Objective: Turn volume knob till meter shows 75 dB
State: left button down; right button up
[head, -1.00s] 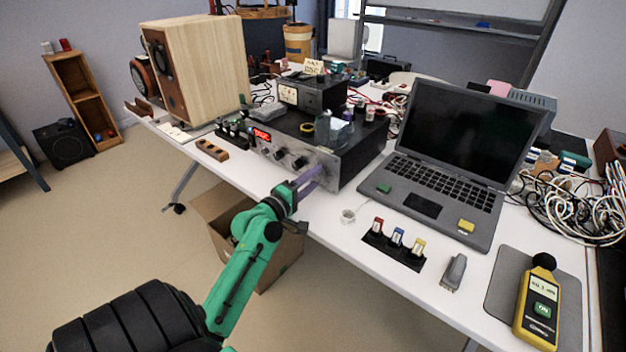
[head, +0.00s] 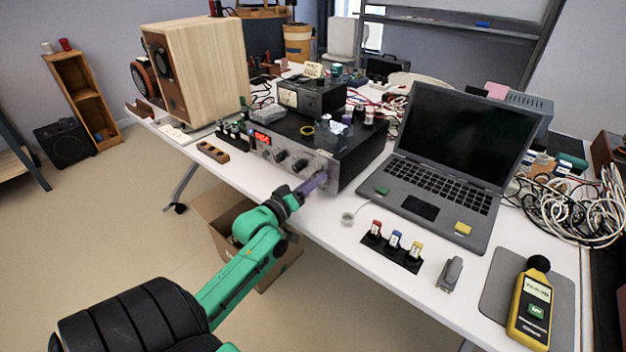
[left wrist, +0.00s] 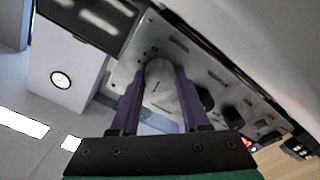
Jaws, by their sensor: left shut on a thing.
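The amplifier (head: 345,150) is a black box with a silver front panel and a red lit display, standing at the table's front edge. My left gripper (head: 321,178) reaches its panel from the front. In the left wrist view, the gripper's purple fingers (left wrist: 157,92) are shut on a large silver knob (left wrist: 159,74), taken to be the volume knob. In the head view the fingers hide this knob. The yellow sound level meter (head: 532,305) lies on a grey mat at the right; its screen digits are too small to read. My right gripper is not in view.
A laptop (head: 455,150) stands open right of the amplifier. A black holder (head: 390,248) with three coloured pieces and a small grey object (head: 451,274) lie in front of it. A wooden speaker (head: 195,75) stands at the left. A cardboard box (head: 215,205) is on the floor below.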

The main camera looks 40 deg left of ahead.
pick_arm(q)
jog(key=shift+f+m, duration=0.1)
jog(key=shift+m, duration=0.3)
jog(key=shift+c, duration=1.9)
grip_release()
jog(key=shift+s, duration=0.1)
jog(key=s, duration=1.4)
jog(key=shift+s+d, duration=0.2)
